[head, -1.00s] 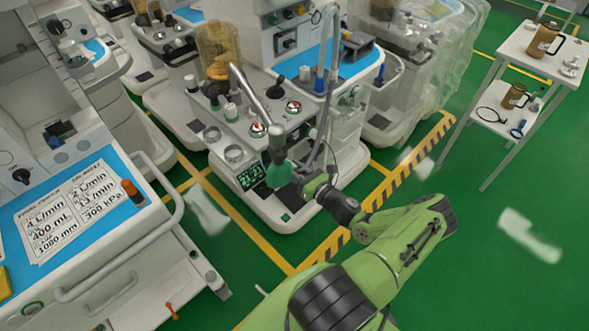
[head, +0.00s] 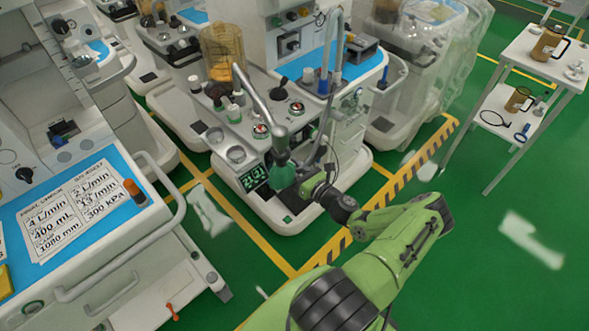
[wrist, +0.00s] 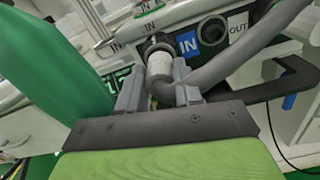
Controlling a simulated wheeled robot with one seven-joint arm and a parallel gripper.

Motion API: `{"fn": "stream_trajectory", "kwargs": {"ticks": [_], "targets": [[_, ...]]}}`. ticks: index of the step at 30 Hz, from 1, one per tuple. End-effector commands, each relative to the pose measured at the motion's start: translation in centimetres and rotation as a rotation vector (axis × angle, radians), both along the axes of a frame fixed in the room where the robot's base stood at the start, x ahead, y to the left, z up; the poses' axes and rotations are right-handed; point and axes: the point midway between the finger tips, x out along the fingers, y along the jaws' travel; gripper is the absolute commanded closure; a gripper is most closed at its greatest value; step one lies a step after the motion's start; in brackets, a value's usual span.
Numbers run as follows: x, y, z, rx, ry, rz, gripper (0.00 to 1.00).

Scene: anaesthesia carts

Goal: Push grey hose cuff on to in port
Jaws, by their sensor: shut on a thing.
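The anaesthesia cart (head: 232,175) stands in the middle of the head view. In the wrist view, my gripper (wrist: 160,97) is shut on the grey hose cuff (wrist: 160,68), a pale ribbed cylinder between the two fingers. The cuff points at the dark in port (wrist: 158,46), beside a blue IN label (wrist: 188,43). Cuff and port look in line and very close; I cannot tell how far one is over the other. The grey hose (wrist: 240,55) bends from the gripper up to the right. In the head view, my gripper (head: 300,180) is at the cart's front right, its fingers mostly hidden.
A green breathing bag (head: 281,175) hangs from a metal arm beside my gripper; it fills the left of the wrist view (wrist: 45,65). An OUT port (wrist: 212,31) is just right of the in port. A cart (head: 80,200) stands left, a white table (head: 545,55) right.

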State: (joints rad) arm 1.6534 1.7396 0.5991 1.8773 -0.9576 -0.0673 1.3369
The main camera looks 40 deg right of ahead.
Motion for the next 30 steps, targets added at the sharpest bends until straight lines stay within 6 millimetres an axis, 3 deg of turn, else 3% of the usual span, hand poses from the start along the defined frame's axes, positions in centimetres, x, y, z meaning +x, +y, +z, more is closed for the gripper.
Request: {"fn": "stream_trajectory", "kwargs": {"ticks": [11,12,17,26,30], "targets": [[1.0,0.0,0.0,0.0,-0.002,0.0,0.95],[0.9,0.0,0.1,0.0,-0.002,0.0,0.6],[0.9,0.0,0.1,0.0,-0.002,0.0,0.36],[0.6,0.0,0.0,0.001,0.0,-0.001,0.36],[-1.7,-0.2,0.1,0.003,0.001,-0.004,0.36]]}}
